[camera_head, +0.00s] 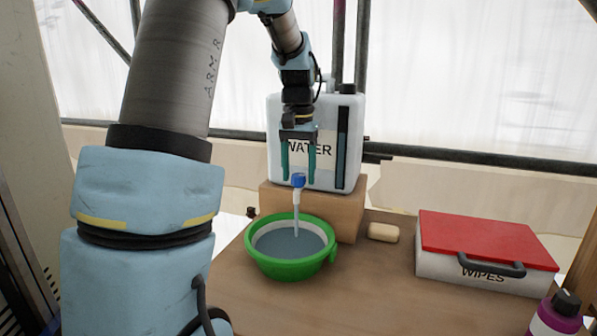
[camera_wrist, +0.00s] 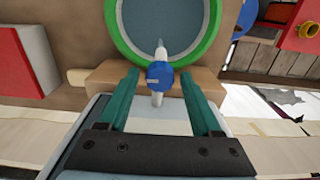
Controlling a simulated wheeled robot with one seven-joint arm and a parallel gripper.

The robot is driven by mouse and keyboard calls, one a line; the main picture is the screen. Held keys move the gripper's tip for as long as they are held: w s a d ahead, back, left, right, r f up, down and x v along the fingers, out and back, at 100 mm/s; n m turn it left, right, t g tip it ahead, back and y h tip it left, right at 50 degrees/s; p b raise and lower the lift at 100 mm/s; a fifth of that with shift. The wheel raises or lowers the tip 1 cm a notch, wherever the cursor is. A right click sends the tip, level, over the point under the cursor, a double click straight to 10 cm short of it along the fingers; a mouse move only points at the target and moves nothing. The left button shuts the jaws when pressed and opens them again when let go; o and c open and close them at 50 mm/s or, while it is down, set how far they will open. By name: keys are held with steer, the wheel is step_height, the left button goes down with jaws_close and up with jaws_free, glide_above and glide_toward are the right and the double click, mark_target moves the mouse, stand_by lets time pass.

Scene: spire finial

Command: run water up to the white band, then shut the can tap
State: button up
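The white can (camera_head: 275,125) is labelled WATER and stands on a wooden block. Its blue tap (camera_head: 298,180) is low on the front and also shows in the wrist view (camera_wrist: 159,74). A pale stream (camera_head: 296,218) runs from the tap into the green bowl (camera_head: 290,270), also in the wrist view (camera_wrist: 213,30). Grey-blue water (camera_head: 280,241) fills much of the bowl, with a whitish band (camera_head: 256,238) between it and the green rim. My gripper (camera_wrist: 159,80) is open, its green fingers on either side of the tap knob, apparently not touching it.
A red-lidded WIPES box (camera_head: 485,245) sits on the bench at right. A tan rounded block (camera_head: 383,232) lies beside the wooden block (camera_head: 345,212). A purple bottle (camera_head: 558,317) with a black cap stands at the lower right.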

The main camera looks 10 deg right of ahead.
jaws_close()
stand_by(0.3)
steer(key=shift+n, duration=0.3)
steer(key=n+p, duration=0.1)
steer(key=n, duration=0.1)
steer(key=shift+r+n+p, duration=0.15)
steer(key=shift+n+p, duration=0.15)
steer(key=shift+p, duration=0.1)
steer(key=n+p, duration=0.2)
steer(key=n, duration=0.3)
steer(key=shift+n+p, duration=0.3)
steer(key=shift+p, duration=0.05)
steer(key=n+p, duration=0.3)
steer(key=n, duration=0.2)
steer(key=shift+w, duration=0.1)
steer(key=shift+n+p, duration=1.15)
steer(key=shift+n, duration=0.75)
